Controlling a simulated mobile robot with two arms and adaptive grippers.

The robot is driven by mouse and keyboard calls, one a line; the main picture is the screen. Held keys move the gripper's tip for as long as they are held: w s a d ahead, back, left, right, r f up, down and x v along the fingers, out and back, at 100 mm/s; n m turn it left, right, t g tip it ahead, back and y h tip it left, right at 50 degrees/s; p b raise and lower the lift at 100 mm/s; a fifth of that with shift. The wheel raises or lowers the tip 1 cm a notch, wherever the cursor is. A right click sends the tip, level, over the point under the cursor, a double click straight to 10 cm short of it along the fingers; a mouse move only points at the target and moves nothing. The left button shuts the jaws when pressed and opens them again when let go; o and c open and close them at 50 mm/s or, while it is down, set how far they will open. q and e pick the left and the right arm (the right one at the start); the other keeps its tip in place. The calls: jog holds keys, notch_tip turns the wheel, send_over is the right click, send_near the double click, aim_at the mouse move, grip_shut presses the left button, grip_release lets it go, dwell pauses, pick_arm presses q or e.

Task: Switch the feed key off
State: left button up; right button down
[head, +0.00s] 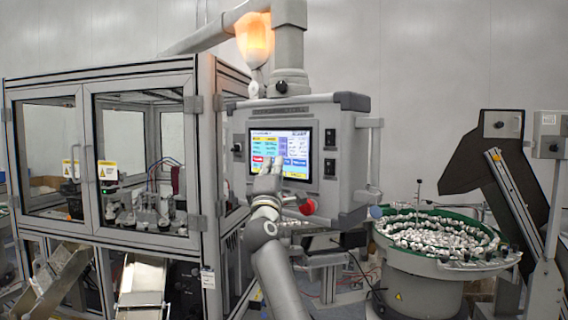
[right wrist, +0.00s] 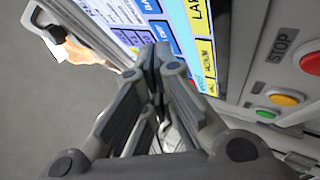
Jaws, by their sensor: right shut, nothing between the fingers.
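A touchscreen (head: 294,140) with blue, yellow and red keys is set in the grey control box (head: 345,122). The screen also shows in the right wrist view (right wrist: 128,14), with part of its yellow keys (right wrist: 201,18) and blue keys beside them. I cannot read which key is the feed key. My right gripper (head: 270,164) is shut and empty in front of the lower part of the screen and hides some keys. In the right wrist view its fingertips (right wrist: 154,55) overlap the screen's edge; I cannot tell whether they touch it. My left gripper is not in view.
A red button (head: 307,207) sits below the screen. The right wrist view shows a red stop button (right wrist: 311,63), a yellow button (right wrist: 284,99) and a green button (right wrist: 266,114). A bowl feeder (head: 425,265) with many caps stands at right, a glazed machine enclosure (head: 150,78) at left.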

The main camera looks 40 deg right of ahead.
jog(key=shift+s+a, duration=0.15)
jog(key=shift+a, duration=0.45)
jog(key=shift+s+a+b, duration=0.15)
jog(key=shift+s+a, duration=0.05)
jog(key=shift+a, duration=0.6)
jog(key=shift+s+a+b, duration=0.1)
jog(key=shift+s+a, duration=0.1)
jog(key=shift+a, duration=0.6)
jog(key=shift+s+a+b, duration=0.15)
jog(key=shift+s+a, duration=0.05)
jog(key=shift+a, duration=0.6)
